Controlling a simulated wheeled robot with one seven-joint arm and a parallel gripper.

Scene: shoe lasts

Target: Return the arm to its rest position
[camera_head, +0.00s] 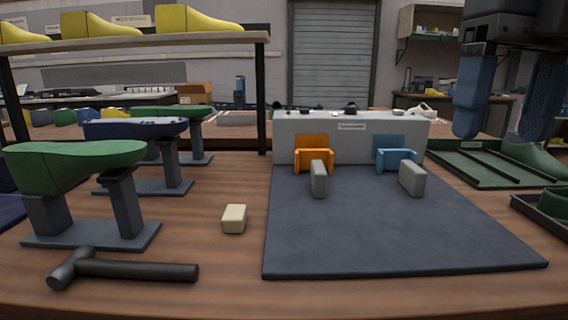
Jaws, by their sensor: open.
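My gripper (506,100) is at the upper right of the head view, pointing down. Its two blue fingers are spread apart with nothing between them. It hangs above the green tray (476,180), apart from what lies below. A green shoe last (535,158) lies at the tray's right end, below the right finger. The rest of my arm is cut off by the top of the picture.
A dark mat (385,235) lies before a grey box (350,128) with orange (314,160) and blue (396,160) holders. Green (75,165) and purple (135,128) lasts stand at left. A hammer-like tool (125,270) and cream block (234,218) lie in front. A shelf (150,42) holds yellow lasts.

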